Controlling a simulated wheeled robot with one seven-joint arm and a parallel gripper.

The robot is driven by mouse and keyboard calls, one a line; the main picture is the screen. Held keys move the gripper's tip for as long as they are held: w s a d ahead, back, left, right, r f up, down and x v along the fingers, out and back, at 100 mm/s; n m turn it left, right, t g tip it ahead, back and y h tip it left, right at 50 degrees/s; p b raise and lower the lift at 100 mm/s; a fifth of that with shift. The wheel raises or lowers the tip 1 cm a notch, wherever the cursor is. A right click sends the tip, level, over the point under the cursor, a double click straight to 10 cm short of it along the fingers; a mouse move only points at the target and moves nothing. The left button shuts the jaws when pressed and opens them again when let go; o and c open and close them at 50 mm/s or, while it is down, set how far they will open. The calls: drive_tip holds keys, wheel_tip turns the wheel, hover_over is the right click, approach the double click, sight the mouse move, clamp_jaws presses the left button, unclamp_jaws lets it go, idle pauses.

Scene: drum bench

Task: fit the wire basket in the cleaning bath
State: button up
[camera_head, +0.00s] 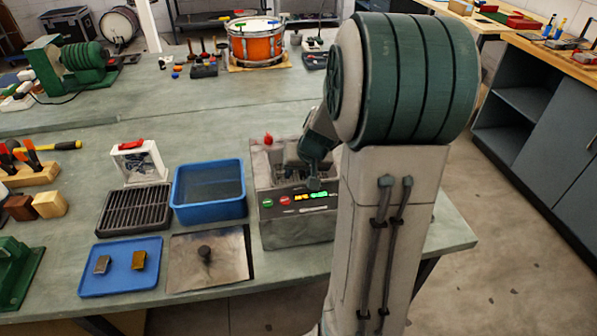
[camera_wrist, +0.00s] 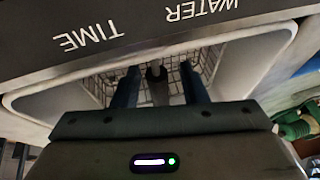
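The cleaning bath (camera_head: 297,228) is a grey box with lit buttons and a green display on its front, standing at the right of the bench. In the wrist view its pale inner wall (camera_wrist: 55,102) surrounds the wire basket (camera_wrist: 207,62), whose mesh shows inside the bath. A grey upright handle (camera_wrist: 157,84) stands between the two blue fingers of my gripper (camera_wrist: 160,88). The fingers are apart, with visible gaps on both sides of the handle. The basket's bottom is hidden, so I cannot tell whether it is fully seated. My arm partly covers the bath in the head view.
A blue tub (camera_head: 208,212) stands left of the bath, beside a black rack (camera_head: 135,210). In front are a metal lid with a knob (camera_head: 205,255) and a blue tray (camera_head: 120,282) with two small blocks. An orange drum (camera_head: 256,45) stands behind.

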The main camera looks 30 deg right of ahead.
drive_tip(key=v, duration=1.3)
drive_tip(key=shift+s+r, duration=0.15)
drive_tip(key=shift+r, duration=0.2)
drive_tip(key=s+a, duration=0.2)
drive_tip(key=a, duration=0.1)
drive_tip(key=s+a+n, duration=0.1)
drive_tip(key=s+a, duration=0.1)
drive_tip(key=a, duration=0.1)
drive_tip(key=s+a+f+n+g, duration=0.1)
drive_tip(key=s+a, duration=0.1)
drive_tip(key=a, duration=0.1)
drive_tip(key=shift+a+p, duration=0.4)
drive_tip(key=s+a+f+n+g, duration=0.1)
drive_tip(key=s+a+f, duration=0.1)
drive_tip(key=s+a, duration=0.3)
drive_tip(key=shift+s+n+h, duration=0.3)
drive_tip(key=shift+s+n, duration=0.1)
drive_tip(key=shift+s, duration=0.8)
